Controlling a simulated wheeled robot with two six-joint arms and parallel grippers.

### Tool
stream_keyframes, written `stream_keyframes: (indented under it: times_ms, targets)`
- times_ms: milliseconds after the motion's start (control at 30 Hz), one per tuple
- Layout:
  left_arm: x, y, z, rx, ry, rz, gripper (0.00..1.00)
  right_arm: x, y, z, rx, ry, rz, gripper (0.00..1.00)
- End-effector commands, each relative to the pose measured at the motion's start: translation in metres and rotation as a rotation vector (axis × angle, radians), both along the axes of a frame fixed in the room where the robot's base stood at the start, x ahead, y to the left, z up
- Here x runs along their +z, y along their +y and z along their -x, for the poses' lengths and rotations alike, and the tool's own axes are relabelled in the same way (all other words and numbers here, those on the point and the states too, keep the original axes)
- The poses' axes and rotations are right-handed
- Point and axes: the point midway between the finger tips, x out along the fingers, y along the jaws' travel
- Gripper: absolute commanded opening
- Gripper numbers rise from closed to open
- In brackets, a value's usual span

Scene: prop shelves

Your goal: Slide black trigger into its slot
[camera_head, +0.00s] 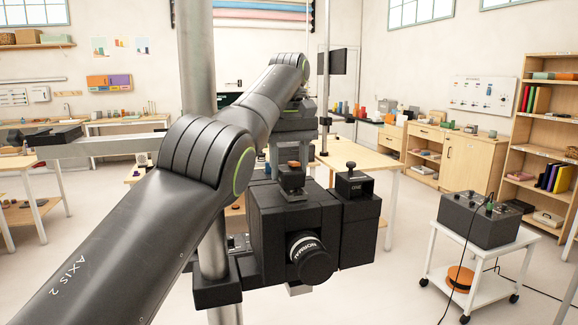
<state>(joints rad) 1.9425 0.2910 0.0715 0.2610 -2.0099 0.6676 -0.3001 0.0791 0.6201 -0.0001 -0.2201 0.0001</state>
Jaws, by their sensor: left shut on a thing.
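My left gripper (290,161) points down above the boxy black camera (285,216). It is shut on a small black piece with an orange top (291,180), which I take to be the black trigger. The piece is upright at the camera's top; I cannot tell whether it touches the camera or sits in a slot. A smaller black module (357,218) adjoins the camera's right side, with a small black block (354,185) on top. The camera's round lens (311,261) faces me. The slot cannot be made out. My right gripper is not in view.
A metal column (198,90) rises left of the camera, partly behind my left arm. A wooden table (365,158) stands behind it. A white cart (484,258) carries a dark box (480,220) at right. Floor between camera and cart is clear.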

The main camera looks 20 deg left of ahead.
Motion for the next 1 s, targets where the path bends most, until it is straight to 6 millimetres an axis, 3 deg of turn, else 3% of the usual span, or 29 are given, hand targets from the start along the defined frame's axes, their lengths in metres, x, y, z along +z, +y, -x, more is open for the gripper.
stream_keyframes:
  times_ms: [1000]
  targets:
    - [0.0003, -0.0029, 0.0042, 0.0, 0.0, 0.0, 0.21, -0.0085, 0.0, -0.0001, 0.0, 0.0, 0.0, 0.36]
